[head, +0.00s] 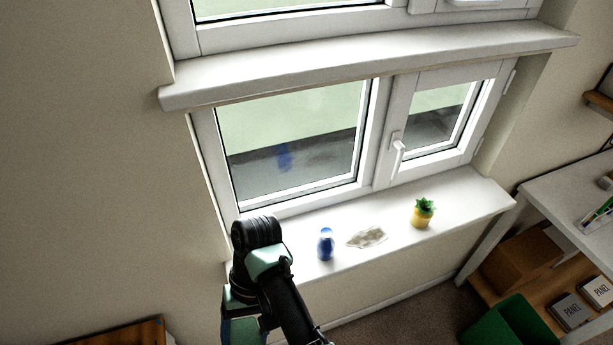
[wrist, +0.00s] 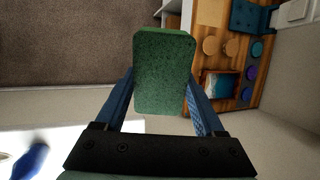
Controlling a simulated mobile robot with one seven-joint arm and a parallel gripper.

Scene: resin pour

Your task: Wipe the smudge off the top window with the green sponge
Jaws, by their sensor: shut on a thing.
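My gripper (wrist: 160,88) is shut on the green sponge (wrist: 163,70) in the wrist view. The sponge is a rounded block between the two blue fingers and sticks out beyond them. In the head view my arm rises at the bottom left of the lower window, and the sponge does not show there. The top window (head: 240,7) shows only its lower edge, white frame and a strip of pale glass at the top of the head view. No smudge shows on that strip; the rest is out of frame.
The upper sill (head: 350,66) juts out below the top window. A green bin (head: 512,322) and a desk are at right.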

